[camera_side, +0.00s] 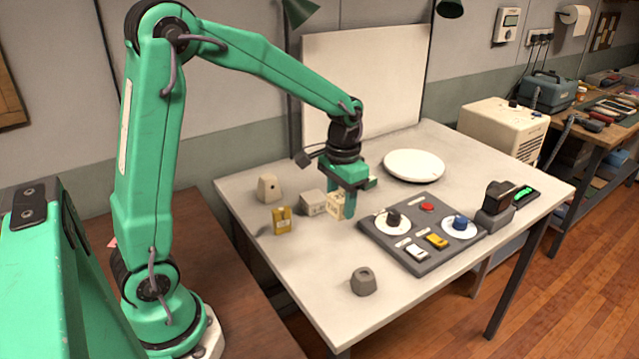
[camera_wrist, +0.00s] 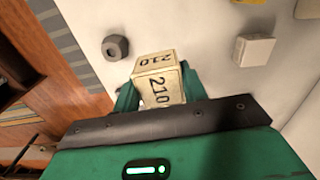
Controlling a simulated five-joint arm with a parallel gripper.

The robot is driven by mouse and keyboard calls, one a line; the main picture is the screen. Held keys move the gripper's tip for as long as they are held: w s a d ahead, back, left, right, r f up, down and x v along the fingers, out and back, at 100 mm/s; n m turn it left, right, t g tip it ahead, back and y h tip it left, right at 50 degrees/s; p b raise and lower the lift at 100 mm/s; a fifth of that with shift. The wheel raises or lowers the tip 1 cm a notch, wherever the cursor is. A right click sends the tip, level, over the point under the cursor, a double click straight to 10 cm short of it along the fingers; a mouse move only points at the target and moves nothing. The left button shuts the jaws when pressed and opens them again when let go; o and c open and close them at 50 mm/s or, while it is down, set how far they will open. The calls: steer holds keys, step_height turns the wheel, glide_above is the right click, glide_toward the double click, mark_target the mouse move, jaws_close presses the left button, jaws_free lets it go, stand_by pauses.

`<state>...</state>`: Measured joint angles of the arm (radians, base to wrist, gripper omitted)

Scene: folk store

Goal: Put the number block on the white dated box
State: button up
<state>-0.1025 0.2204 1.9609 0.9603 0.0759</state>
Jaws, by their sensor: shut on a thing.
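The number block (camera_side: 336,204) is a cream cube. In the wrist view the block (camera_wrist: 158,82) shows "210" in dark figures. My gripper (camera_side: 346,209) is shut on it; the green jaws (camera_wrist: 160,92) lie on either side. The block is low over the table, and I cannot tell whether it touches. The white dated box (camera_side: 312,203) stands just left of the block in the side view. In the wrist view the box (camera_wrist: 255,50) is at the upper right, clear of the block. Its date is not readable, and its top is bare.
A yellow object (camera_side: 282,219) and a pale tapered block (camera_side: 269,188) stand left of the box. A grey hex piece (camera_side: 363,282) is near the front edge. A control panel (camera_side: 381,248) and white disc (camera_side: 413,165) lie to the right. The front-left tabletop is clear.

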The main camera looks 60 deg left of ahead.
steer(key=w+a+r, duration=0.2)
steer(key=w+a, duration=0.2)
steer(key=a, duration=0.4)
steer(key=shift+w+a, duration=0.15)
steer(key=shift+w, duration=0.25)
glide_above(313, 196)
step_height(313, 196, down, 7)
steer(key=shift+f, duration=2.05)
steer(key=shift+f, duration=0.15)
steer(key=o, duration=1)
steer(key=shift+c, duration=0.2)
